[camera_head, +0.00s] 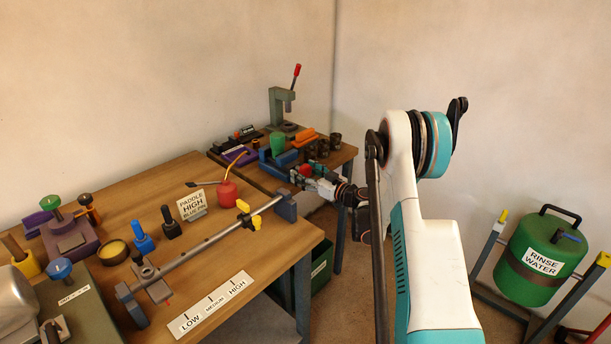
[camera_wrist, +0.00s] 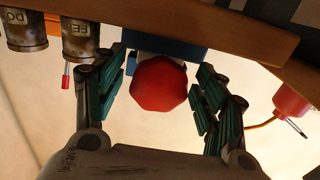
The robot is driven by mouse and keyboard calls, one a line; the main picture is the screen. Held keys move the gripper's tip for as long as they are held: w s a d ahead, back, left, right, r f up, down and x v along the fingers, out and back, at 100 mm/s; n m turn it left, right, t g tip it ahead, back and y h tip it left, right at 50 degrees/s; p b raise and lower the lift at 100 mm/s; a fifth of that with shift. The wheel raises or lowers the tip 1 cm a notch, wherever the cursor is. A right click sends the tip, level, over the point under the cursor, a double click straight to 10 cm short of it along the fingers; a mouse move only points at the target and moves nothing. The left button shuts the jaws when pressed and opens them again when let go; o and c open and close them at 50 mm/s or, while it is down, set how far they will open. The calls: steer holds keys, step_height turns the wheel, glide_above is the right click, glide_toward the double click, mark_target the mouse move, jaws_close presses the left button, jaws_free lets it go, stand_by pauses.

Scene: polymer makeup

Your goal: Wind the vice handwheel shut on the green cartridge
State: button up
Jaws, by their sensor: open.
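The blue vice (camera_head: 270,164) stands on the far table, and the green cartridge (camera_head: 278,143) stands upright at it. Whether the jaws touch the cartridge cannot be told. The red handwheel (camera_wrist: 158,84) is faceted and sits in front of the blue vice body (camera_wrist: 187,56) in the wrist view. My gripper (camera_wrist: 162,76) is open, with one green-padded finger on each side of the handwheel and visible gaps to both. In the head view my gripper (camera_head: 305,180) is at the table's near edge, by the vice. The cartridge is hidden in the wrist view.
Dark cups (camera_head: 335,140) and a green press (camera_head: 283,105) stand on the far table. A red oil can (camera_head: 227,194) with a yellow spout stands on the nearer table, left of my gripper. A steel rail (camera_head: 205,243) crosses that table. Floor lies open between table and rinse-water drum (camera_head: 540,255).

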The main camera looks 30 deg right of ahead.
steer(key=c, duration=1.1)
steer(key=shift+o, duration=0.2)
steer(key=m, duration=0.4)
steer(key=shift+a+m, duration=0.1)
steer(key=shift+m, duration=0.2)
steer(key=o, duration=1.1)
steer(key=shift+c, duration=0.2)
